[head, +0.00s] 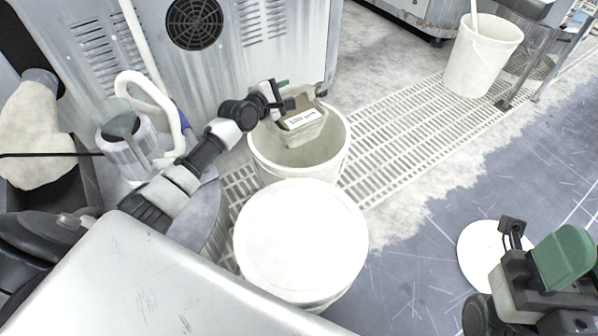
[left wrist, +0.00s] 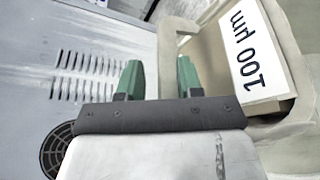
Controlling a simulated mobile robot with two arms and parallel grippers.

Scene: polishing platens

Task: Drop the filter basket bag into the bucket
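The filter basket bag (head: 303,122) is beige with a white label. It hangs slightly tilted over the mouth of an open white bucket (head: 338,165), its lower part below the bucket's rim line in the head view. My left gripper (head: 286,98) is at the bag's upper left side. In the left wrist view its two green fingertips (left wrist: 160,80) stand either side of the bag's rim, and the bag (left wrist: 302,110) with its "100 µm" label fills the right side. My right gripper (head: 540,262) is at the lower right, apart from the bag; its finger gap is hidden.
A lidded white bucket (head: 300,242) stands directly in front of the open one. A grey machine cabinet (head: 215,65) rises behind. Another white bucket (head: 482,58) stands far right. A white disc (head: 478,250) lies on the floor near my right gripper. Floor grating (head: 400,125) runs to the right.

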